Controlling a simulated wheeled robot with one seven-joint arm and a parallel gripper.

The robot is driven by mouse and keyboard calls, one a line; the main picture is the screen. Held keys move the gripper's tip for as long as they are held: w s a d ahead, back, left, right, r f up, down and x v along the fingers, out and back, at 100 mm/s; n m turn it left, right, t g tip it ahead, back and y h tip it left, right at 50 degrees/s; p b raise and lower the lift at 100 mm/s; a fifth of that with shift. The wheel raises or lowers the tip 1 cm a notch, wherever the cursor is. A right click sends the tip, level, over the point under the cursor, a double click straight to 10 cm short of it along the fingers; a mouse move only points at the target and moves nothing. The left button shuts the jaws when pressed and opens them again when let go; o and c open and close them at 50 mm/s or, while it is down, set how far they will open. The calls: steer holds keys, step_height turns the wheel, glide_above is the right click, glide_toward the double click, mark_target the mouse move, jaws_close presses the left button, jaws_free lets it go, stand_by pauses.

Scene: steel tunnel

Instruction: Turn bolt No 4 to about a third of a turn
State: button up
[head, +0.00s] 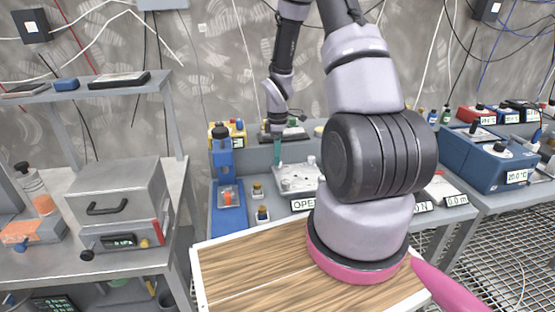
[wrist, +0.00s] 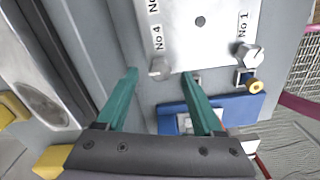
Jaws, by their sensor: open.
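Bolt No 4 (wrist: 160,68) is a grey metal bolt head at the corner of a pale metal plate (wrist: 195,38), beside its printed label. In the wrist view my gripper (wrist: 161,75) is open, with one teal finger on each side of the bolt in the picture. Neither finger visibly touches it. I cannot tell whether the tips are down around the head or still above it. Bolt No 1 (wrist: 250,55) stands at the plate's other corner. In the head view my gripper (head: 277,150) points down at the plate (head: 292,184); bolt No 4 cannot be made out there.
A blue device (head: 228,180) stands left of the plate, with small brass-coloured parts (head: 262,213) nearby. A wooden-topped table (head: 245,275) is in front. A grey drawer box (head: 115,195) is at left, and a blue instrument (head: 487,160) at right.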

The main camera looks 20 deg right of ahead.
steer(key=shift+f, duration=1.15)
jaws_close()
steer(key=shift+m, duration=0.3)
